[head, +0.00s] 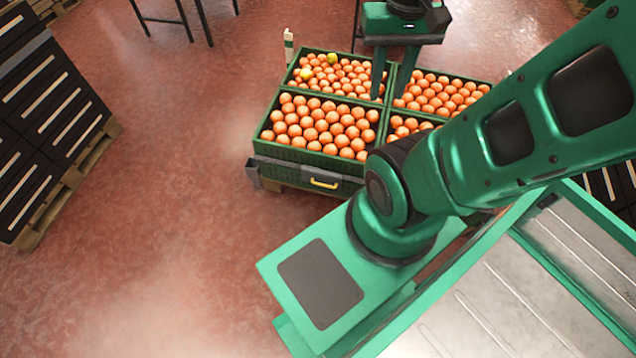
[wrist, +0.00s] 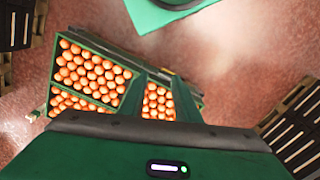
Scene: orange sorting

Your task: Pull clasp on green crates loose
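Several green crates (head: 262,128) full of oranges stand together in the head view; they also show in the wrist view (wrist: 128,95). A dark band runs along their near side, with a yellow handle-like clasp (head: 324,183) on it. The clasp lies flat against the band. My gripper (head: 392,92) is above the crates towards their back, fingers pointing down and apart, with nothing seen between them. It is well away from the yellow clasp. My arm hides part of the right crates.
Two yellow-green fruits (head: 307,74) lie among oranges in the back left crate. A small pale post (head: 289,46) stands at that crate's back corner. Black crates on a pallet (head: 50,130) stand at the left. The red floor (head: 170,200) between is clear.

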